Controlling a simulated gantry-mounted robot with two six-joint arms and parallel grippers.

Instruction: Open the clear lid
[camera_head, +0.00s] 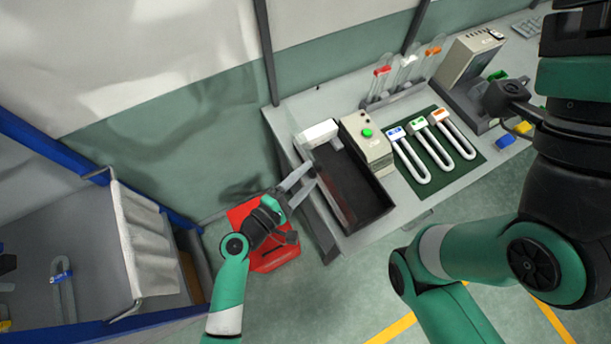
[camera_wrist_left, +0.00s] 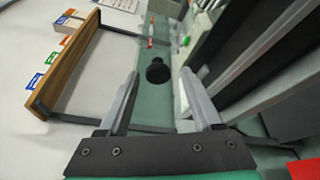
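A see-through, greenish panel (camera_wrist_left: 152,112), which looks like the clear lid, lies between and beyond my left fingers in the left wrist view. A round black knob (camera_wrist_left: 158,70) shows just past the fingertips, apart from them. I cannot make out the lid clearly in the head view. My left gripper (camera_head: 301,185) is open and empty, at the left side of the black tray (camera_head: 350,190); its fingers also show in the left wrist view (camera_wrist_left: 158,88). My right gripper (camera_head: 515,100) is at the upper right, partly hidden by its arm; its finger state is unclear.
A beige box with a green button (camera_head: 367,133) stands beside the tray. Several U-shaped tubes lie on a dark green mat (camera_head: 455,176). A grey device (camera_head: 468,62) stands farther right. A red object (camera_head: 270,258) is below my left gripper. A blue-framed cart (camera_head: 75,225) stands left.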

